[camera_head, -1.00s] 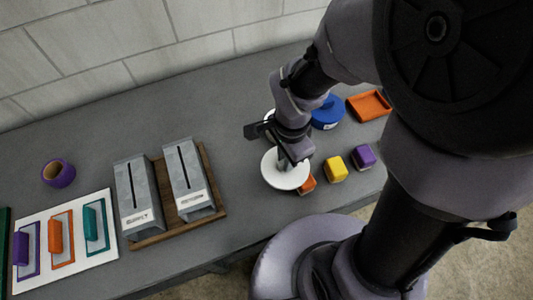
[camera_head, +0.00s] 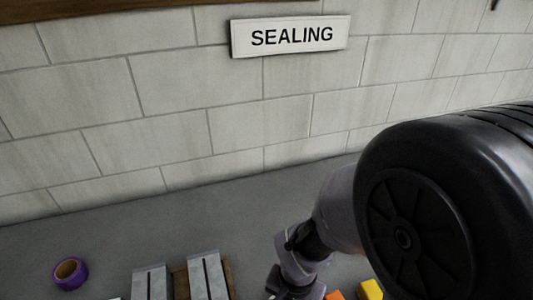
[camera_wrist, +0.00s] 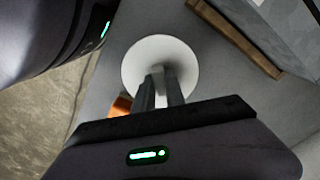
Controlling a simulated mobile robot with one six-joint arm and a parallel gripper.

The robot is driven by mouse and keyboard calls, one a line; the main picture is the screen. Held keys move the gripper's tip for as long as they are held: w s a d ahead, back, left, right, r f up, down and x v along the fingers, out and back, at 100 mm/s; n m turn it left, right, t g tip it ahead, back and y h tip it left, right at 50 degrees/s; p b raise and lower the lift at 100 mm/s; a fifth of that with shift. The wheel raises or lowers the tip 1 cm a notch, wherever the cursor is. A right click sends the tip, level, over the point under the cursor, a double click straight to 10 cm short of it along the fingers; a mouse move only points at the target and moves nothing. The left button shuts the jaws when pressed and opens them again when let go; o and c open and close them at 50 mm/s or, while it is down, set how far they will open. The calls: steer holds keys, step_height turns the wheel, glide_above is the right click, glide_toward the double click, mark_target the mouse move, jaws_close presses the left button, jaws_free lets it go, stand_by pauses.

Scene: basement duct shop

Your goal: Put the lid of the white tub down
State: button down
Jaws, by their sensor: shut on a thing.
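In the wrist view the white round lid (camera_wrist: 138,62) lies beyond my fingers, its flat top facing the camera. My gripper (camera_wrist: 161,76) is shut on the raised grip at its middle. I cannot tell whether the lid touches the grey bench (camera_wrist: 215,90) or is held just above it. The white tub is not in view now. In the head view my gripper and the lid are below the lower edge of the picture.
An orange block (camera_wrist: 121,106) sits close beside the lid. A wooden tray (camera_wrist: 236,38) with grey metal slotted boxes (camera_head: 208,275) is nearby. The head view shows a purple ring (camera_head: 70,273), a yellow block (camera_head: 370,290) and a "SEALING" sign (camera_head: 291,37) on the wall.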

steer(key=w+a, duration=0.1)
steer(key=w, duration=0.1)
steer(key=w+a+b, duration=0.1)
steer(key=w, duration=0.1)
steer(key=w+a+f+b, duration=0.1)
steer(key=w, duration=0.2)
steer(key=shift+a+f, duration=0.1)
steer(key=shift+w+a+f+b, duration=0.15)
steer(key=shift+f+b, duration=0.1)
steer(key=shift+f, duration=0.35)
steer(key=shift+w+f+b, duration=0.15)
steer(key=shift+f+b, duration=0.15)
steer(key=shift+f, duration=0.25)
steer(key=shift+w+a+f+b, duration=0.15)
steer(key=shift+f+b, duration=0.1)
steer(key=shift+f, duration=0.35)
steer(key=shift+d, duration=0.1)
steer(key=shift+f, duration=0.15)
steer(key=c, duration=1.4)
jaws_free()
